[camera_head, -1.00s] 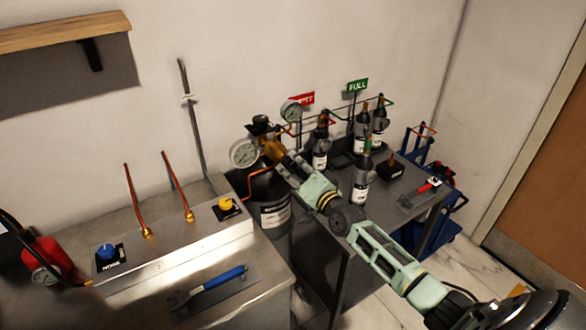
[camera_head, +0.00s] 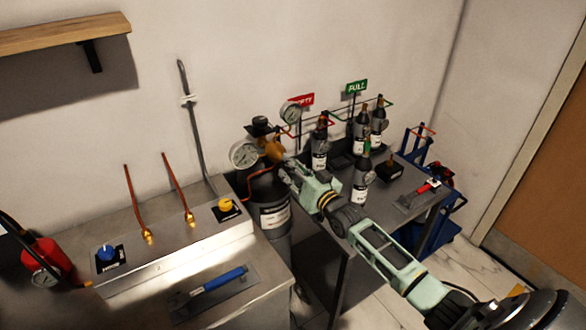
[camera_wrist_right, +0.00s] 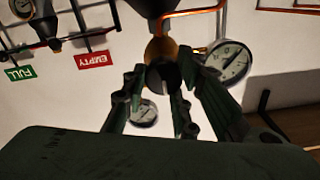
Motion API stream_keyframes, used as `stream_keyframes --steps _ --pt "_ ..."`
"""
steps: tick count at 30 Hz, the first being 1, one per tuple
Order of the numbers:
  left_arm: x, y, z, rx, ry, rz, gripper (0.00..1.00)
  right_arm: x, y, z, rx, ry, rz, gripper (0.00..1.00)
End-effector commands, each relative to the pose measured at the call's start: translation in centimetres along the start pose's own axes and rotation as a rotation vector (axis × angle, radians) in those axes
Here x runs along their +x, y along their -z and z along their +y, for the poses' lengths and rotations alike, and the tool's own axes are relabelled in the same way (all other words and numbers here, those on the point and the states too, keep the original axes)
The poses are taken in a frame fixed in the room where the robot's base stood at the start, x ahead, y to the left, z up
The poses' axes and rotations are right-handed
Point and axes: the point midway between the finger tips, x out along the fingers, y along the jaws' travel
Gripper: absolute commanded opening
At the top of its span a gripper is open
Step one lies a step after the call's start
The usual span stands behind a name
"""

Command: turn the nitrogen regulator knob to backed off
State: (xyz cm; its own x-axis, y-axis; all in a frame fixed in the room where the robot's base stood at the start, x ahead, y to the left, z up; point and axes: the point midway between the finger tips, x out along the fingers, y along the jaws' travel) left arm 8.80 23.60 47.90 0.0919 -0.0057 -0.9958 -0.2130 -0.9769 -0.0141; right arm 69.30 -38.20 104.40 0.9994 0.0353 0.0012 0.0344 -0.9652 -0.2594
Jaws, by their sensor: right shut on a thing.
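The brass regulator (camera_head: 272,149) sits on top of a large dark cylinder (camera_head: 268,188) behind the metal bench. Two round dial gauges stand by it, a left one (camera_head: 243,154) and an upper one (camera_head: 291,113). My right gripper (camera_head: 282,166) reaches in from the right, against the regulator's front. In the right wrist view, which is upside down, the dark round regulator knob (camera_wrist_right: 163,77) lies between the fingers of my right gripper (camera_wrist_right: 162,85), which are shut on it. The knob is hidden in the head view. My left gripper is not in view.
The bench at left carries a blue knob (camera_head: 106,253), a yellow knob (camera_head: 226,205), copper pipes and a blue-handled tool (camera_head: 220,280). Small bottles (camera_head: 361,180) stand on the dark table (camera_head: 402,205) under my right arm.

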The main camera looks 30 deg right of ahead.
Motion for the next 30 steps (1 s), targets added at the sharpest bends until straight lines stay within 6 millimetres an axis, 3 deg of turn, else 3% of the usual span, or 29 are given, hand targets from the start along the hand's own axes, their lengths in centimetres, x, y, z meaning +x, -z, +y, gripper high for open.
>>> stream_keyframes --steps 1,14,15,19,30 --pt "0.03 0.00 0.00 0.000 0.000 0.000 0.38 -0.18 -0.70 0.44 -0.010 -0.008 -0.016 0.00" --pt "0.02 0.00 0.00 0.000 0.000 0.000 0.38 -0.16 -0.59 0.50 -0.023 -0.009 -0.015 0.00" --pt "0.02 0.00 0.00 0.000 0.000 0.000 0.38 -0.16 -0.59 0.50 -0.023 -0.009 -0.014 0.27" --pt "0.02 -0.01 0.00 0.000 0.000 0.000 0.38 -0.15 -0.55 0.45 -0.021 -0.008 -0.014 0.39" --pt "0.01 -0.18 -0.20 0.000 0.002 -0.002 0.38 -0.19 -0.44 0.21 -0.018 -0.004 -0.010 0.40"
